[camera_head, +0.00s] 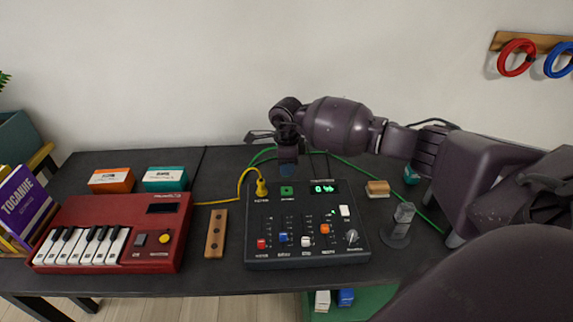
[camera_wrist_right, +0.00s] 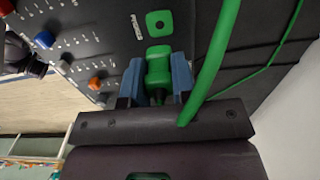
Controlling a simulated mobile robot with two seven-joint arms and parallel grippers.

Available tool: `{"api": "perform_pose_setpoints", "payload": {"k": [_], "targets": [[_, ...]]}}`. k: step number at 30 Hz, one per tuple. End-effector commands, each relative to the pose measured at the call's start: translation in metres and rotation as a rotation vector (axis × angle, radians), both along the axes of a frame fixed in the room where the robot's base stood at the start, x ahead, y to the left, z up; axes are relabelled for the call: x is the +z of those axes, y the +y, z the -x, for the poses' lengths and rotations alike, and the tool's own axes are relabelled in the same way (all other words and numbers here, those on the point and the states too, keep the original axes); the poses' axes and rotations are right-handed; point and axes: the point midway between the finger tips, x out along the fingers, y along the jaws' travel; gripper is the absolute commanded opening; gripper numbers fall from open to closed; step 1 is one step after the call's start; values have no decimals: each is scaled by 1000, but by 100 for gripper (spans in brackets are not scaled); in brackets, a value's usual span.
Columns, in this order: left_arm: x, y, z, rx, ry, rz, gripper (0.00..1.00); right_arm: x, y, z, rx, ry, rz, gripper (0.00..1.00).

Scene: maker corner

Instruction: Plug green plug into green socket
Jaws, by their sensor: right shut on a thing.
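The green socket (camera_head: 287,190) is a green square with a dark hole at the top of the black mixer panel (camera_head: 262,222). In the wrist view the socket (camera_wrist_right: 159,22) is uncovered. My right gripper (camera_head: 288,171) is above the back of the mixer, just behind the socket in the picture. Its blue fingers (camera_wrist_right: 156,82) are shut on the green plug (camera_wrist_right: 158,66), whose front end appears beside the socket with a dark strip between them. The plug's height above the panel is unclear. In the head view the fingers hide the plug. My left gripper is not in view.
A yellow plug (camera_head: 262,188) with its cable sits left of the green socket. The green cable (camera_wrist_right: 219,60) runs past the gripper.

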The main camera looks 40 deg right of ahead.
Motion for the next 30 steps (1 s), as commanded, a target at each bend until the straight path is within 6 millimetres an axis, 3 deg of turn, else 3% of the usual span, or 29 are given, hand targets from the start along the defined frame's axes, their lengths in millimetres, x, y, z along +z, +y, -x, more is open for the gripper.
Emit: {"api": "perform_pose_setpoints", "payload": {"k": [10,18,30], "targets": [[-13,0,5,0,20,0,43,-26,0,1,0,4,-1,4],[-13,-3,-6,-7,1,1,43,-47,0,0,0,3,-1,4],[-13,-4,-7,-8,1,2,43,-55,0,0,0,1,-1,4]]}}
